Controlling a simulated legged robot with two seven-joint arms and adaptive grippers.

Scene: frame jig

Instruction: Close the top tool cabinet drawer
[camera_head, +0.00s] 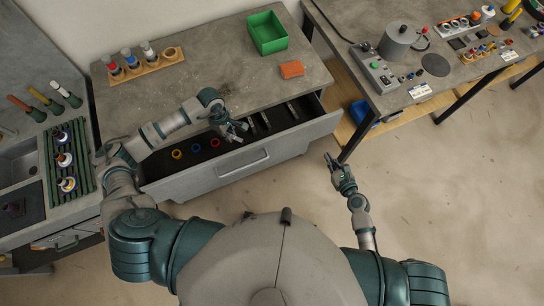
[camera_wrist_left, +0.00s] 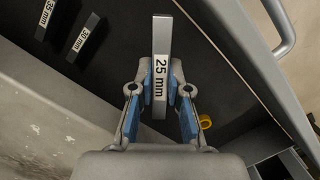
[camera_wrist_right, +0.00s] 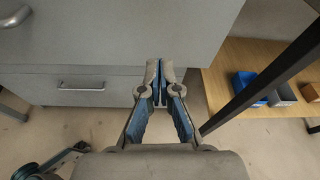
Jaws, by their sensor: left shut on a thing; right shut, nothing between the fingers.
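The top drawer (camera_head: 200,181) of the grey cabinet (camera_head: 215,75) stands pulled out, with its bar handle (camera_head: 244,164) on the front. My left gripper (camera_head: 239,130) is over the open drawer. In the left wrist view it is shut on a grey block labelled 25 mm (camera_wrist_left: 161,38), above the dark drawer floor. My right gripper (camera_head: 333,161) is shut and empty, in front of the drawer's right end and apart from it. In the right wrist view its closed fingertips (camera_wrist_right: 159,75) are in front of a grey panel and a lower drawer with a handle (camera_wrist_right: 80,86).
The drawer holds coloured rings (camera_head: 177,154) and labelled blocks (camera_head: 266,122). On the cabinet top are a green bin (camera_head: 267,33), an orange block (camera_head: 291,69) and a wooden rack (camera_head: 143,68). A workbench (camera_head: 440,60) stands right. Floor in front is clear.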

